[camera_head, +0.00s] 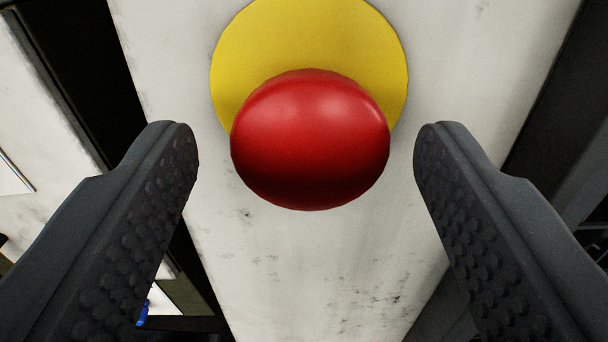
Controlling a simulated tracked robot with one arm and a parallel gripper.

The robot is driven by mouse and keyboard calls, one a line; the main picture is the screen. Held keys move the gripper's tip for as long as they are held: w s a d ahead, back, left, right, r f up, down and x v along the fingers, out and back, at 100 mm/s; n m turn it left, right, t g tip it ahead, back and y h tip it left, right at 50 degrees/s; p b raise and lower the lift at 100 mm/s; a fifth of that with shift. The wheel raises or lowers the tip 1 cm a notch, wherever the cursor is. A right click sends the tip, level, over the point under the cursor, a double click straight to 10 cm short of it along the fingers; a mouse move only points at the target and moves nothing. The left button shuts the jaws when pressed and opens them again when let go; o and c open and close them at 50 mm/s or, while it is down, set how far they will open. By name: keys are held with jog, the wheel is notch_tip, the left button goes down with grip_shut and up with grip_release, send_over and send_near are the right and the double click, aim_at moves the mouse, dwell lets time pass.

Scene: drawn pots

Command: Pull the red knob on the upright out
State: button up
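The red knob (310,140) is a round, glossy red head in the upper middle of the head camera view. Behind it is a yellow disc (310,38) on the face of a white, scuffed upright (300,280). My gripper (305,140) is open, with one dark, studded finger to the left of the knob and one to the right. A gap shows between each finger and the knob, and neither appears to touch it. The knob's stem is hidden behind its head.
Dark gaps run along both sides of the upright. Another white panel (40,130) stands at the left, with a dark edge beside it. A small blue thing (143,314) shows low at the left. Dark structure (560,110) fills the right edge.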

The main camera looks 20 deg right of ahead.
jog(key=shift+w+d+f, duration=0.1)
jog(key=shift+w, duration=0.05)
jog(key=shift+s+b, duration=0.35)
jog(key=shift+s, duration=0.25)
jog(key=b+v, duration=0.3)
jog(key=v, duration=0.9)
jog(key=shift+s+a, duration=0.2)
jog(key=shift+a, duration=0.05)
